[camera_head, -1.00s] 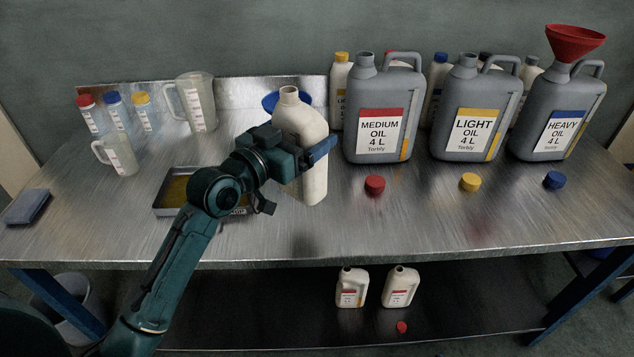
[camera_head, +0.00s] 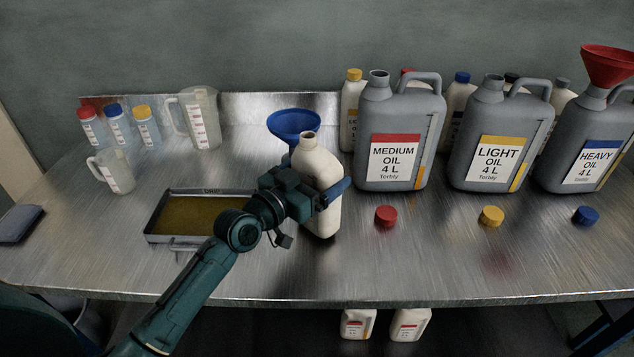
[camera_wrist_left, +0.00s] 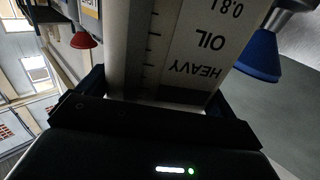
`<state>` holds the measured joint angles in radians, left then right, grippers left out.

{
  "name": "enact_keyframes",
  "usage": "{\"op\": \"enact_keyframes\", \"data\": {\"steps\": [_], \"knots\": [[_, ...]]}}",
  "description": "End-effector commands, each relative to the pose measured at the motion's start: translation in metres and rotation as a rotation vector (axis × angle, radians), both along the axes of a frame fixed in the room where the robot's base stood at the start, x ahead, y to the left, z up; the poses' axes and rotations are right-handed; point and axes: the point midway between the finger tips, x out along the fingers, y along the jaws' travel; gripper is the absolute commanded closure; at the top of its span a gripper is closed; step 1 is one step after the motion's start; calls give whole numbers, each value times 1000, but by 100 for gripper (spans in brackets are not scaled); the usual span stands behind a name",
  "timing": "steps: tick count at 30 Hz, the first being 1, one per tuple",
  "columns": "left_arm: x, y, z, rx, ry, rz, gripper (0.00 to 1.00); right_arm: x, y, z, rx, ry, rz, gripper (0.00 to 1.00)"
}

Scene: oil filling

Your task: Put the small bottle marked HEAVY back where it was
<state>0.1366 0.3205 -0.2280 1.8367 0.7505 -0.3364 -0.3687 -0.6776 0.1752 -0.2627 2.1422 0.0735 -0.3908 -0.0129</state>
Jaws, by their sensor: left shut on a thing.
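My left gripper (camera_head: 332,193) is shut around the cream bottle (camera_head: 318,165), which stands nearly upright and has no cap on its neck. In the left wrist view the bottle's label (camera_wrist_left: 205,50) reads HEAVY OIL 0.8 L, upside down in the picture. The bottle is over the metal table, left of the medium oil jug and right of the drip tray. I cannot tell whether its base touches the table. A blue funnel (camera_head: 294,122) is just behind it; it also shows in the left wrist view (camera_wrist_left: 260,56). My right gripper is not in view.
The drip tray (camera_head: 152,226) holds brownish oil. Medium (camera_head: 401,120), light (camera_head: 500,122) and heavy (camera_head: 592,145) oil jugs stand right, with small bottles behind them. Red (camera_head: 386,216), yellow (camera_head: 491,216) and blue (camera_head: 586,215) caps lie in front. Two small bottles stand below.

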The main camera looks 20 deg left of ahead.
Motion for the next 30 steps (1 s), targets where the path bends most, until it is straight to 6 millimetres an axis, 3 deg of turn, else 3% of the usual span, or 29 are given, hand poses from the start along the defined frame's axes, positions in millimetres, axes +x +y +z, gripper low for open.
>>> {"op": "enact_keyframes", "data": {"steps": [3, 14, 15, 18, 26, 30], "knots": [[0, 0, -14, 0, 0, 0, 54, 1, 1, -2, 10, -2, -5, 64], [0, 0, -18, 0, -1, 1, 54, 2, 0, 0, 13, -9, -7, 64], [0, 0, -17, 1, 0, 1, 6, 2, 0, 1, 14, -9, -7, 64], [0, 0, -17, 0, 0, 1, 0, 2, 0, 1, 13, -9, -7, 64], [-1, 0, -14, 0, 0, 1, 0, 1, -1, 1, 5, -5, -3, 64], [-18, 9, -17, 3, 2, 1, 0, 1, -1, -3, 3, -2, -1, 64]]}}
